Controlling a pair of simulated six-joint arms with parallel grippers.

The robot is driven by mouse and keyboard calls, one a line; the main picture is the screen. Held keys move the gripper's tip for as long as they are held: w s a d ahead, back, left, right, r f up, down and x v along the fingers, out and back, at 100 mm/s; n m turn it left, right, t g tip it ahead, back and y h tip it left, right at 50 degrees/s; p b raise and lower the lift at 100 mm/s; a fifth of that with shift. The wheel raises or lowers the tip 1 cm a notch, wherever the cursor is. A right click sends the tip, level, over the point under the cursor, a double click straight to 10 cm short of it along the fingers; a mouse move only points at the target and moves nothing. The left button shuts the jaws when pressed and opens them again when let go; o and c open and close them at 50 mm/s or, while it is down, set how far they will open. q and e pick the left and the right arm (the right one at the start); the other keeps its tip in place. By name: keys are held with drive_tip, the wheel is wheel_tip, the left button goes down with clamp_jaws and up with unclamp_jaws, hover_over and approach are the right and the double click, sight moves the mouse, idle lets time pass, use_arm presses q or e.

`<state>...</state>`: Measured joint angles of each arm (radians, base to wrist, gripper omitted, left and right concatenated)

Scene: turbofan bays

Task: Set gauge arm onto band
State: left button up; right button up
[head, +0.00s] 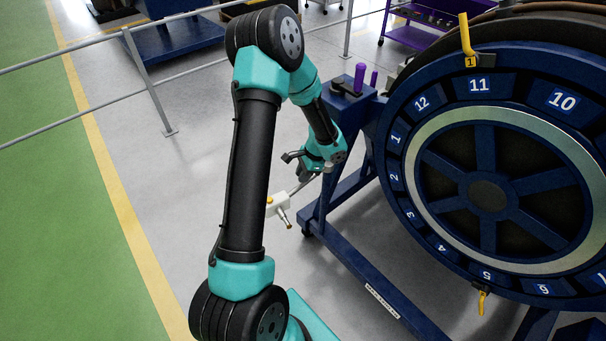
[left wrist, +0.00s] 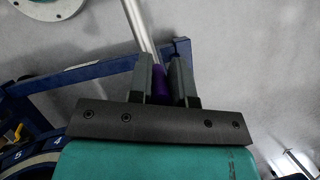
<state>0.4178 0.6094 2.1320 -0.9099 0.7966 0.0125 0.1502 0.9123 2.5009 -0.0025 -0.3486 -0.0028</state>
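The gauge arm shows in the head view as a white block (head: 278,205) with a yellow button, a brass-coloured tip and a thin metal rod. My left gripper (head: 304,172) holds it in the air, left of the blue stand. In the left wrist view the gripper fingers (left wrist: 166,82) close around a purple grip (left wrist: 161,82), and the metal rod (left wrist: 139,25) runs away beyond it. The band looks to be the bright silver ring (head: 490,114) on the numbered blue fan face, well to the right of the gauge arm and apart from it. My right gripper is out of view.
The blue stand (head: 365,280) carries the numbered ring (head: 395,180). A grey railing (head: 148,80) runs behind; the floor left of the stand is open.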

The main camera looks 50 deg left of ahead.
use_arm(q)
clamp_jaws()
